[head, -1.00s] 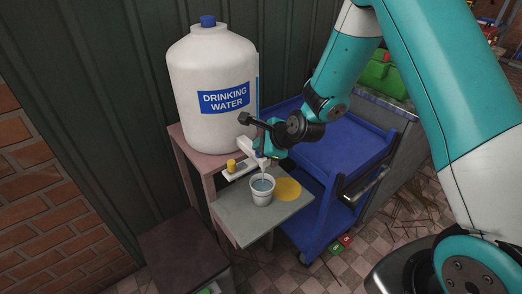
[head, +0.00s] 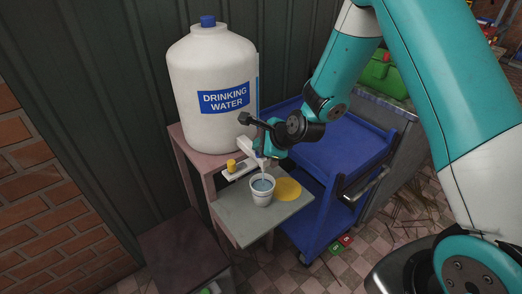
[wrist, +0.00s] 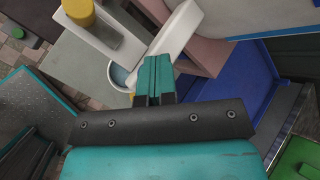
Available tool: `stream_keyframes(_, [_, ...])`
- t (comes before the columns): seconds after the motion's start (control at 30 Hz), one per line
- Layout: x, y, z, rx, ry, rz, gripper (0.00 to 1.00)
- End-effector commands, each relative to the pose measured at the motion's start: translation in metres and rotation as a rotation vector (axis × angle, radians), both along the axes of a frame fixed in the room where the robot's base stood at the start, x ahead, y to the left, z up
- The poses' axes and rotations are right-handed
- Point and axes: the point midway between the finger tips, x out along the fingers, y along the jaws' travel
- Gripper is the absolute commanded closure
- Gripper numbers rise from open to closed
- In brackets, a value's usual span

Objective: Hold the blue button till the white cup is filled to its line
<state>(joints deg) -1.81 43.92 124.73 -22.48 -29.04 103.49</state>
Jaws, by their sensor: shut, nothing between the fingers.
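The white cup (head: 262,193) stands upright on the grey shelf in front of the water jug, with water showing inside it and a thin stream falling into it from above. In the wrist view only part of the cup (wrist: 119,77) shows, behind my gripper. My gripper (wrist: 153,66) is shut, with its fingertips at the white dispenser arm (wrist: 180,29); in the head view my gripper (head: 266,152) is above the cup. The blue button is hidden, apparently behind my fingers. The cup's line cannot be made out.
A large white drinking-water jug (head: 212,90) stands on a brownish stand behind the grey shelf (head: 240,231). A yellow knob (head: 231,165) is left of the spout, and a yellow disc (head: 288,189) lies right of the cup. A blue cart (head: 335,150) stands at the right.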

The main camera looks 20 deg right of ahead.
Motion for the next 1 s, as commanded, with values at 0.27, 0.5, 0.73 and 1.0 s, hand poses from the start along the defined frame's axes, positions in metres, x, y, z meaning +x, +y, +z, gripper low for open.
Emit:
stream_keyframes(0.27, [0.000, 0.000, 0.000, -0.001, 0.002, 0.001, 1.00])
stream_keyframes(0.5, [0.000, 0.000, 0.013, -0.001, 0.002, 0.001, 1.00])
stream_keyframes(0.73, [0.000, 0.000, 0.019, -0.001, 0.001, 0.000, 1.00])
stream_keyframes(1.0, [0.000, 0.000, 0.020, 0.000, 0.000, 0.000, 1.00])
